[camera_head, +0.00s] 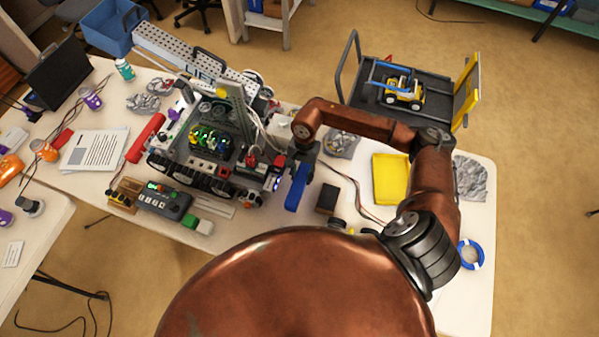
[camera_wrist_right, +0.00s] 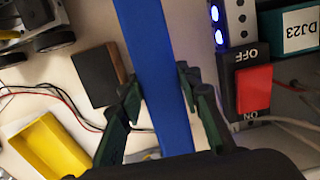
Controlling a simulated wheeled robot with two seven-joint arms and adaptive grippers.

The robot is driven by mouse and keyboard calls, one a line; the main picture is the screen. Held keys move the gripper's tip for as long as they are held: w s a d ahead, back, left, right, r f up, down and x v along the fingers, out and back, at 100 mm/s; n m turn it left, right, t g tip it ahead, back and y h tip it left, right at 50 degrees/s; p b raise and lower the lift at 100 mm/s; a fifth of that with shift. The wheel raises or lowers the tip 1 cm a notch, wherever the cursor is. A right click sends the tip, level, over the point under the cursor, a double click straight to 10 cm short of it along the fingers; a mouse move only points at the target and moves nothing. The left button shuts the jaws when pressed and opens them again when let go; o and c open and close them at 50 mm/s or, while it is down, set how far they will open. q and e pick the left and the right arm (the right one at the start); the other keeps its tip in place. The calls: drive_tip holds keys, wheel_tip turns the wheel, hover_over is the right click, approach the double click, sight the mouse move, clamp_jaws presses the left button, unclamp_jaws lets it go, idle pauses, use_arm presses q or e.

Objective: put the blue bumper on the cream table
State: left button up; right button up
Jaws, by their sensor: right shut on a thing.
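The blue bumper (camera_head: 297,188) is a long flat blue bar. My right gripper (camera_head: 303,163) is shut on it, over the cream table (camera_head: 476,292) beside the right end of a tracked robot. In the right wrist view, the bumper (camera_wrist_right: 160,70) runs between the two dark fingers of my right gripper (camera_wrist_right: 158,92), and its far end goes out of the picture. I cannot tell whether the bumper touches the table. My left gripper is not in view.
The tracked robot (camera_head: 210,140) fills the table's middle. A dark block (camera_head: 327,199), cables and a yellow tray (camera_head: 391,178) lie right of the bumper. A blue ring (camera_head: 470,254) lies at the right edge. A black cart (camera_head: 400,95) stands behind. The table's near right corner is clear.

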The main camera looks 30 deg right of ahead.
drive_tip(key=shift+f+b, duration=1.55)
drive_tip(key=shift+f, duration=2.35)
drive_tip(key=shift+a+f+b, duration=0.15)
drive_tip(key=shift+f+b, duration=0.3)
drive_tip(key=shift+b, duration=0.1)
drive_tip(key=o, duration=1.4)
drive_tip(key=shift+s, duration=0.1)
drive_tip(key=shift+r+p, duration=1.4)
drive_tip(key=shift+r, duration=2.15)
